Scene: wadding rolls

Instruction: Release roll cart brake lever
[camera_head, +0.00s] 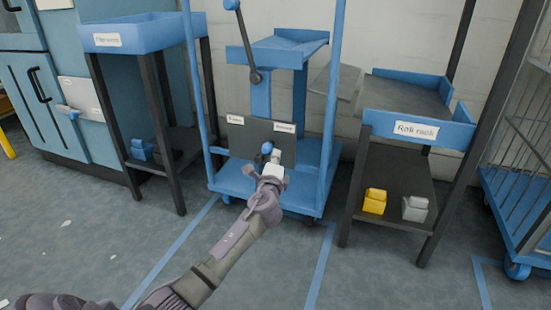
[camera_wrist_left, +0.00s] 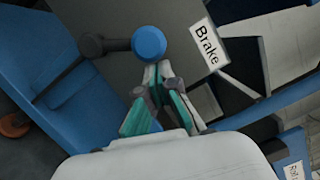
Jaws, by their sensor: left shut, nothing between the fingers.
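The blue roll cart (camera_head: 235,178) stands in the middle of the head view, with a dark panel (camera_head: 238,139) low on its frame. The brake lever's blue ball knob (camera_head: 267,148) is in front of this panel. In the left wrist view the knob (camera_wrist_left: 149,43) sits on a short dark arm (camera_wrist_left: 117,45) that runs left to a round pivot. My left gripper (camera_head: 272,160) is shut and empty, its fingertips (camera_wrist_left: 158,72) right by the knob's underside. I cannot tell whether they touch it. My right gripper is not in view.
A label reading "Brake" (camera_wrist_left: 207,45) is beside the knob. A second lever (camera_head: 243,40) with a blue knob rises above the panel. A blue-topped stand (camera_head: 140,34) is to the left and the roll rack (camera_head: 440,133) to the right. Floor in front is clear.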

